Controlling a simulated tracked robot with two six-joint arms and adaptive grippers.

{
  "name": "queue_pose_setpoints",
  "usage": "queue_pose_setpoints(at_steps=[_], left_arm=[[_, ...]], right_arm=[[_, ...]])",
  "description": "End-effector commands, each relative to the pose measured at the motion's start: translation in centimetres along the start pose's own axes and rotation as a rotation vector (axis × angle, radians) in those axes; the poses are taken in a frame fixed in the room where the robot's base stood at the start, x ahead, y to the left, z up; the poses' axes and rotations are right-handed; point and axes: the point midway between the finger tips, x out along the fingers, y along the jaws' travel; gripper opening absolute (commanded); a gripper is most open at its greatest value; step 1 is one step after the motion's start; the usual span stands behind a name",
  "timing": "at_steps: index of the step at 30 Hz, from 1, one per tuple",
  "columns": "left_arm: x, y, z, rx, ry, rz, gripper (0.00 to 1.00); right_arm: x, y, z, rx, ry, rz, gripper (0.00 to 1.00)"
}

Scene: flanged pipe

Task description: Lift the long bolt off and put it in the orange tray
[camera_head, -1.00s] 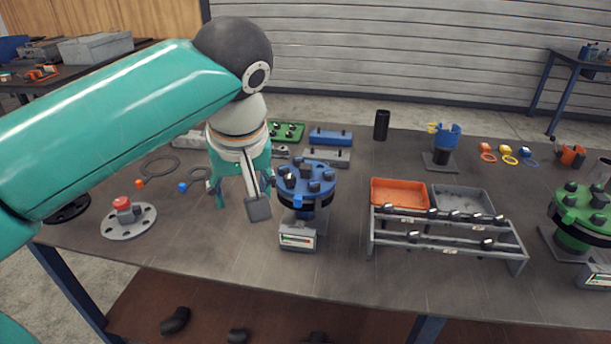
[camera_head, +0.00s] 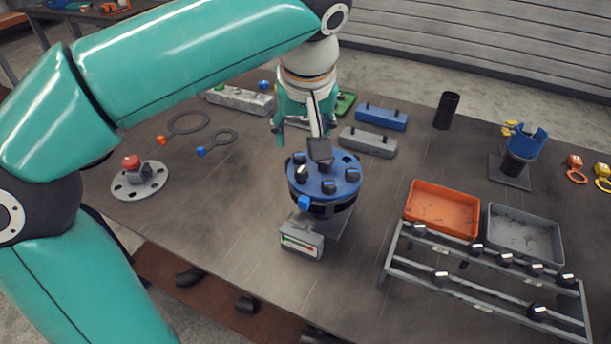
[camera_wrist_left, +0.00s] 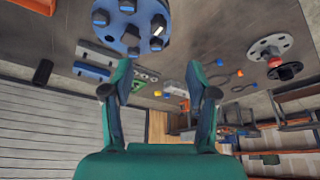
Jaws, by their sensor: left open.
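The blue flange (camera_head: 325,190) stands on the table with several dark bolts on its top. It also shows at the top of the left wrist view (camera_wrist_left: 135,35). One bolt (camera_wrist_left: 158,25) there looks taller than the others, but I cannot tell surely which is the long bolt. My left gripper (camera_head: 302,145) is at the back-left edge of the flange, pointing down, with one finger in front of the flange's far rim. In the left wrist view its fingers (camera_wrist_left: 159,92) are wide apart with nothing between them. The orange tray (camera_head: 440,206) is right of the flange and looks empty. My right gripper is out of view.
A grey tray (camera_head: 523,235) adjoins the orange one, behind a metal rack (camera_head: 470,268) holding several dark bolts. A small gauge box (camera_head: 302,238) stands before the flange. Blue (camera_head: 381,116) and grey (camera_head: 367,141) blocks lie behind. Table between flange and trays is clear.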

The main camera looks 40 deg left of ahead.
Motion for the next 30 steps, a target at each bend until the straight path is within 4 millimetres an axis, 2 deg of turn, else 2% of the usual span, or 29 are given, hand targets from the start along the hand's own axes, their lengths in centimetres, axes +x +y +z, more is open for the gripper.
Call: queue_pose_setpoints(at_steps=[1,3,9,19,27,30], left_arm=[[1.4,0.1,0.1,0.004,-0.003,-0.005,0.58],[3.0,0.3,0.1,0.008,-0.004,-0.003,0.58],[6.7,0.7,0.1,0.015,-0.003,0.001,0.58],[9.0,0.7,0.1,0.017,-0.003,0.003,0.58],[12.7,0.5,0.2,0.018,-0.004,0.003,0.58],[13.3,0.5,0.2,0.018,-0.002,0.005,0.58]], right_arm=[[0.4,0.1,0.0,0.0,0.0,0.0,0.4],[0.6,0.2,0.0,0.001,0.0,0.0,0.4],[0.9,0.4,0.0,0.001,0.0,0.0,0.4],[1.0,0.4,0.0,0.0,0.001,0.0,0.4],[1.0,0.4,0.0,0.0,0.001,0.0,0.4],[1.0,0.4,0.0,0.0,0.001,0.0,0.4]])
